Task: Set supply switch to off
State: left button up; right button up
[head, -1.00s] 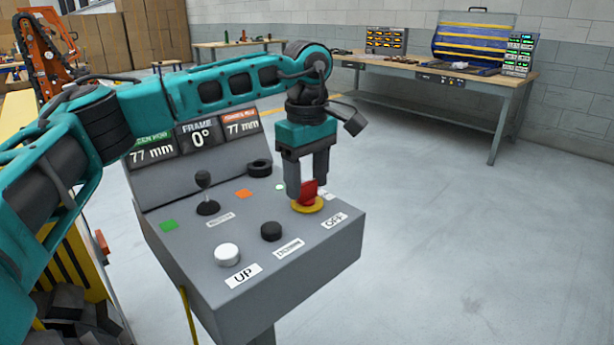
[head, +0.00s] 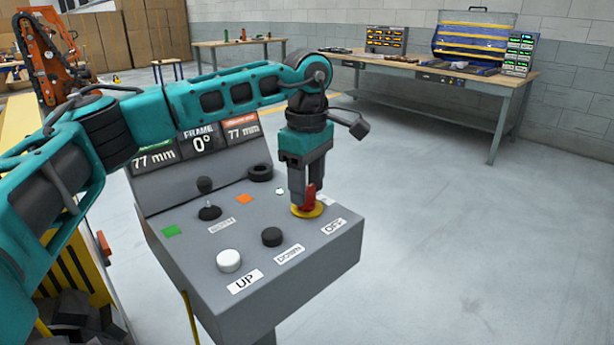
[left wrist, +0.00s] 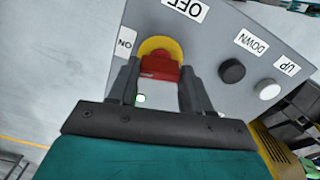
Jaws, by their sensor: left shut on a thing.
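The supply switch is a red handle (head: 310,196) on a round yellow base (head: 300,211), on the right part of the grey control panel (head: 190,240). My left gripper (head: 307,195) points down over it and is shut on the red handle. In the left wrist view the red handle (left wrist: 158,68) sits between the two fingers, with the yellow base (left wrist: 152,46) behind it. The OFF label (head: 334,226) lies in front of the switch. The ON label (left wrist: 127,43) shows beside it in the left wrist view. My right gripper is not in view.
A white UP button (head: 228,261) and a black DOWN button (head: 272,237) are left of the switch. A small black joystick (head: 208,205) stands further back. Displays (head: 198,137) read 77 mm, 0° and 77 mm. The floor to the right is clear up to a workbench (head: 430,75).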

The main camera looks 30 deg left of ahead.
pick_arm(q)
jog(key=n+p, duration=0.2)
jog(key=n, duration=0.2)
jog(key=shift+r+n, duration=0.1)
jog(key=shift+n, duration=0.2)
jog(key=shift+n+p, duration=0.6)
jog(key=shift+n, duration=0.3)
jog(key=n+p, duration=0.1)
jog(key=n, duration=0.2)
jog(key=shift+n, duration=0.3)
jog(key=shift+n+p, duration=0.7)
jog(key=shift+n, duration=1.2)
jog(key=shift+n+p, duration=0.4)
jog(key=shift+n, duration=0.3)
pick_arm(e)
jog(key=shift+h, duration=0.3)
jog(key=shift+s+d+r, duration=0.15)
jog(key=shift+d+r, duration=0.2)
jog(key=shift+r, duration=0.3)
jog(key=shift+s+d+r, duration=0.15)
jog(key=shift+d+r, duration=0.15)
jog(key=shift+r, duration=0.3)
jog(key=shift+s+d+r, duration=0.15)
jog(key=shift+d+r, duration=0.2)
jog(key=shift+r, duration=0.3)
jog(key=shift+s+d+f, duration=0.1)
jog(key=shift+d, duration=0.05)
